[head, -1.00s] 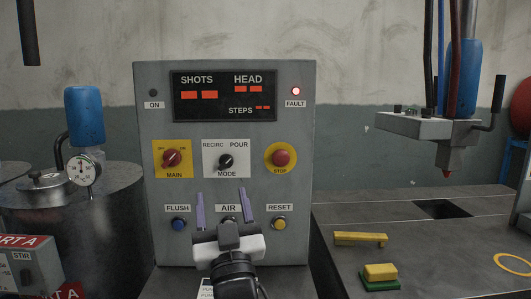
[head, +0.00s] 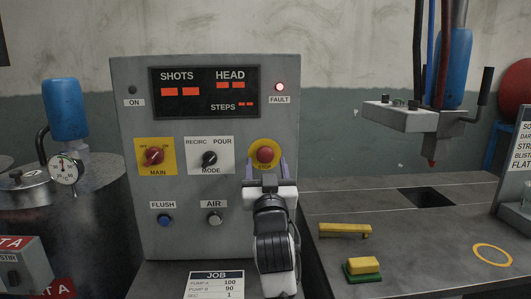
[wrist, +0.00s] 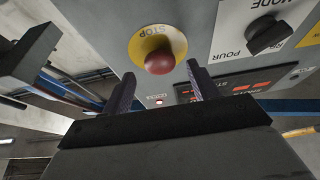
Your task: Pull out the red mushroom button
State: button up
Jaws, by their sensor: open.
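The red mushroom button (head: 265,155) sits on a round yellow STOP plate at the right side of the grey control panel (head: 130,120). In the wrist view the red button (wrist: 160,62) shows between and beyond the fingertips, with the yellow plate (wrist: 172,36) behind it. My gripper (head: 266,165) is open and empty. Its two purple-grey fingers stand on either side of the button in the head view. In the wrist view the fingers (wrist: 165,65) appear short of the button, without visible contact. The lower part of the yellow plate and the RESET button are hidden by my gripper in the head view.
The MODE knob (head: 209,158) is left of the button, and the red MAIN switch (head: 153,156) is further left. A bench (head: 420,260) with a yellow bar (head: 345,231) and a yellow-green block (head: 363,265) lies to the right.

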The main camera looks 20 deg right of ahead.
jog(key=shift+p+x, duration=0.3)
jog(key=shift+x, duration=1.15)
jog(key=shift+c, duration=0.3)
grip_shut()
jog(key=shift+s+a, duration=0.15)
jog(key=shift+s, duration=0.45)
jog(key=shift+o, duration=0.3)
grip_release()
